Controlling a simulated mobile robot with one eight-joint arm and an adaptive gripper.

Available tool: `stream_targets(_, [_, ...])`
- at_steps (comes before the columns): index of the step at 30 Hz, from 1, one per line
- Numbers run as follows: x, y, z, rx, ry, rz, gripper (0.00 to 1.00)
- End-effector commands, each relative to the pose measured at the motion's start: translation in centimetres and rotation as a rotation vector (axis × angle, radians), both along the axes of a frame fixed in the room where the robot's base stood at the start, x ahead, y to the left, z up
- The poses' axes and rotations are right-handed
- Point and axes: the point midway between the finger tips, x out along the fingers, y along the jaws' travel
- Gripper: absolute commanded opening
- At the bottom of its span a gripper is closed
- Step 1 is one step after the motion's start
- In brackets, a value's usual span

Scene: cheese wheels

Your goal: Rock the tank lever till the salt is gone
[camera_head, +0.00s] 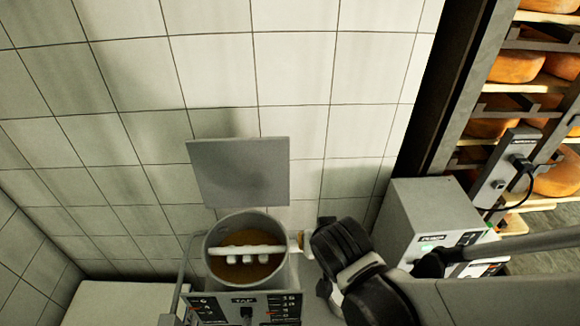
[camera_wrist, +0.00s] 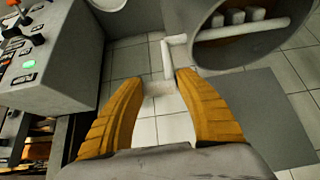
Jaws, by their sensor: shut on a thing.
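The round grey tank (camera_head: 208,262) holds brown liquid (camera_head: 245,239). A white bar with short white stubs (camera_head: 247,251) crosses its mouth; it also shows in the wrist view (camera_wrist: 245,30). The bar continues out of the tank's side into a white cranked lever (camera_wrist: 168,60). My gripper (camera_head: 303,241) is at the tank's right side. In the wrist view, its orange fingers (camera_wrist: 155,84) are shut on the lever's end, one on each side. I cannot make out any separate salt in the liquid.
A raised grey lid or plate (camera_head: 240,172) stands behind the tank. A control panel (camera_head: 245,306) marked TAP is in front. A grey machine box (camera_head: 425,215) stands to the right, before shelves of orange cheese wheels (camera_head: 517,66). Tiled wall (camera_head: 210,70) lies behind.

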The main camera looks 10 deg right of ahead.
Motion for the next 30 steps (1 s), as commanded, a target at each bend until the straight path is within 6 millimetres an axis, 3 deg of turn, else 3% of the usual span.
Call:
stream_targets(9, [-1.6, 0.1, -0.8, -0.003, 0.008, -0.003, 0.00])
stream_targets(24, [-1.8, 0.2, -1.0, -0.002, 0.010, -0.004, 0.00])
stream_targets(25, [-1.8, 0.2, -1.0, -0.002, 0.010, -0.004, 0.47])
stream_targets(27, [-1.8, 0.2, -1.0, -0.002, 0.009, -0.004, 0.61])
stream_targets(30, [-1.7, 0.2, -0.9, -0.001, 0.007, -0.003, 0.61])
